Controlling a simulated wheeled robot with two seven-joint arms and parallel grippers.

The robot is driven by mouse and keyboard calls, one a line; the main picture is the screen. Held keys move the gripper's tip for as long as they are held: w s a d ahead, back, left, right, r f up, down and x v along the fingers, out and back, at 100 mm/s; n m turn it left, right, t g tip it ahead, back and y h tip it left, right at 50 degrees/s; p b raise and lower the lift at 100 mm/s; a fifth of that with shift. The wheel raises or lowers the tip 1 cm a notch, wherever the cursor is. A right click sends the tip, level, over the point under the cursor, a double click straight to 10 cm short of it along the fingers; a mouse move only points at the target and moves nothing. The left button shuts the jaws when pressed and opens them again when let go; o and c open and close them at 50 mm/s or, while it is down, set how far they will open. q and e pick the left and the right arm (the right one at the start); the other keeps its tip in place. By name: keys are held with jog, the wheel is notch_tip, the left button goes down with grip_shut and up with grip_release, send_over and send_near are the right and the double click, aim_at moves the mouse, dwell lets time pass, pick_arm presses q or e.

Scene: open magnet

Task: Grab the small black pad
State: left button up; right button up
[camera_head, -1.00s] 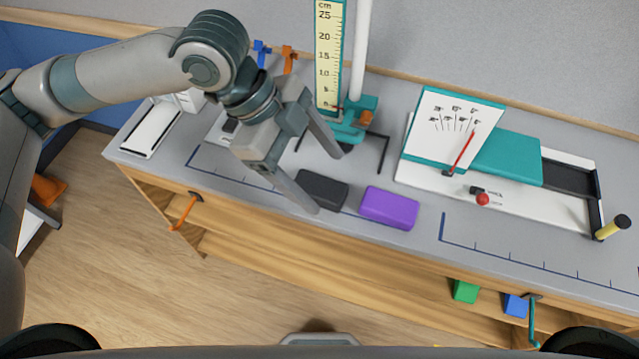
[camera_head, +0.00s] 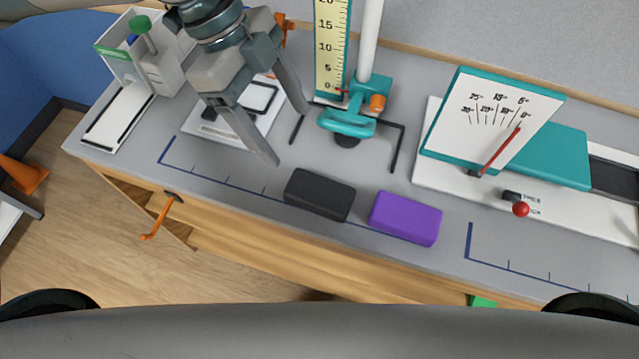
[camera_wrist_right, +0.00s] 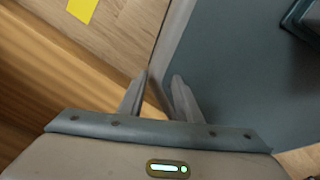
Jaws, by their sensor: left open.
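The small black pad (camera_head: 320,194) lies flat on the grey bench top near its front edge, fully visible in the head view. A purple block (camera_head: 405,218) lies just to its right, with a narrow gap. My left gripper (camera_head: 288,137) is open and empty. Its fingers point down and to the right, and in the picture they end above and left of the pad, apart from it. My right gripper (camera_wrist_right: 158,80) shows in the right wrist view with its fingers apart and nothing between them. The pad does not show there.
A teal stand with a ruler (camera_head: 333,50) is behind the pad, with thin dark bars beside its base. A dial panel (camera_head: 490,115) is at right. A white scale-like device (camera_head: 240,115) sits behind the left gripper. An orange handle (camera_head: 160,215) juts from the bench front.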

pick_arm(q)
jog(key=p, duration=0.2)
send_over(319, 191)
jog(key=w+a, duration=0.1)
jog(key=a, duration=0.1)
jog(key=f, duration=1)
jog(key=shift+d, duration=0.2)
jog(key=shift+d+f, duration=0.2)
jog(key=shift+f, duration=0.4)
pick_arm(e)
jog(key=shift+s+d+r, duration=0.2)
jog(key=shift+s+r, duration=0.75)
jog(key=shift+r, duration=0.25)
pick_arm(q)
jog(key=shift+p, duration=0.35)
pick_arm(e)
jog(key=shift+r, duration=0.1)
pick_arm(q)
jog(key=shift+s+f, duration=0.1)
jog(key=shift+f, duration=0.2)
jog(key=p+x, duration=0.1)
jog(key=x, duration=0.2)
jog(key=shift+a+f+p, duration=0.1)
jog(key=shift+a+p, duration=0.05)
jog(key=shift+p, duration=0.2)
jog(key=shift+x, duration=0.8)
pick_arm(e)
jog(key=shift+a+r, duration=0.2)
jog(key=shift+r, duration=0.75)
